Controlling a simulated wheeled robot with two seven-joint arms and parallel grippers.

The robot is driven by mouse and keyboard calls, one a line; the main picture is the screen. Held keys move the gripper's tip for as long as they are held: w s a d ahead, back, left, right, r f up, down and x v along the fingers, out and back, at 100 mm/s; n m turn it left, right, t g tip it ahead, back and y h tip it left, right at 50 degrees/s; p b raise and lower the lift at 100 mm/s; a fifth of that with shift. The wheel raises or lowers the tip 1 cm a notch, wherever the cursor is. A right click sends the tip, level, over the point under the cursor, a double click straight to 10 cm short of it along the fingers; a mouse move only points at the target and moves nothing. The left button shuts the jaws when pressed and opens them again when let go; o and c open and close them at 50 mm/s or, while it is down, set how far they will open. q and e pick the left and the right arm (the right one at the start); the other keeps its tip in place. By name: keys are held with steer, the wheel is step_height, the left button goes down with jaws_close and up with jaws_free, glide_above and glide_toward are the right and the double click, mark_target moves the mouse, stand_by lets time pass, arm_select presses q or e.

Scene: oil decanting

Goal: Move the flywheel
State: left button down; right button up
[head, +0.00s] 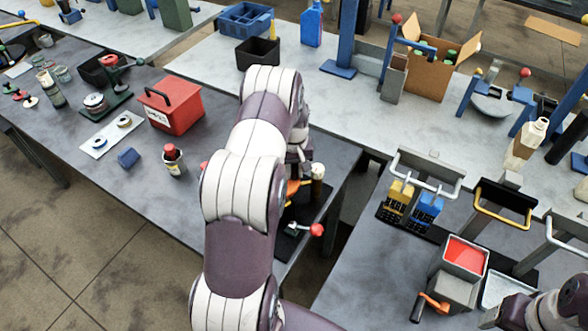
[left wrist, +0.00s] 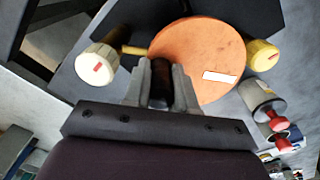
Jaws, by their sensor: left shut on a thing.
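The flywheel shows as a flat orange disc (left wrist: 200,45) with a white label in the left wrist view. In the head view only a sliver of orange (head: 293,187) shows beside my left arm, which hides the rest. My left gripper (left wrist: 160,85) is shut on a dark, upright grip-like part at the near edge of the disc. I take this part as belonging to the flywheel, but how it joins the disc is hidden. My right gripper is not in view.
A cream knob (left wrist: 97,62) and a yellow knob (left wrist: 262,55) flank the disc. A red toolbox (head: 172,108) and a red-capped bottle (head: 174,160) stand on the left table. A red-knobbed lever (head: 316,230) is near the arm. A gap separates this table from the right one.

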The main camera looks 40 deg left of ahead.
arm_select(q)
steer(key=shift+w+a+f+n+b, duration=0.1)
steer(key=shift+w+a+n+b, duration=0.2)
steer(key=shift+n+b, duration=0.55)
steer(key=n, duration=0.1)
steer(key=a+n+b, duration=0.1)
steer(key=n, duration=0.1)
steer(key=shift+w, duration=0.25)
steer(key=n, duration=0.1)
steer(key=a+n+b, duration=0.1)
steer(key=n, duration=0.1)
steer(key=shift+w, duration=0.1)
steer(key=shift+a+n+b, duration=0.4)
steer(key=shift+a+n, duration=0.1)
steer(key=shift+n, duration=0.65)
steer(key=shift+r, duration=0.2)
steer(key=c, duration=0.9)
jaws_free()
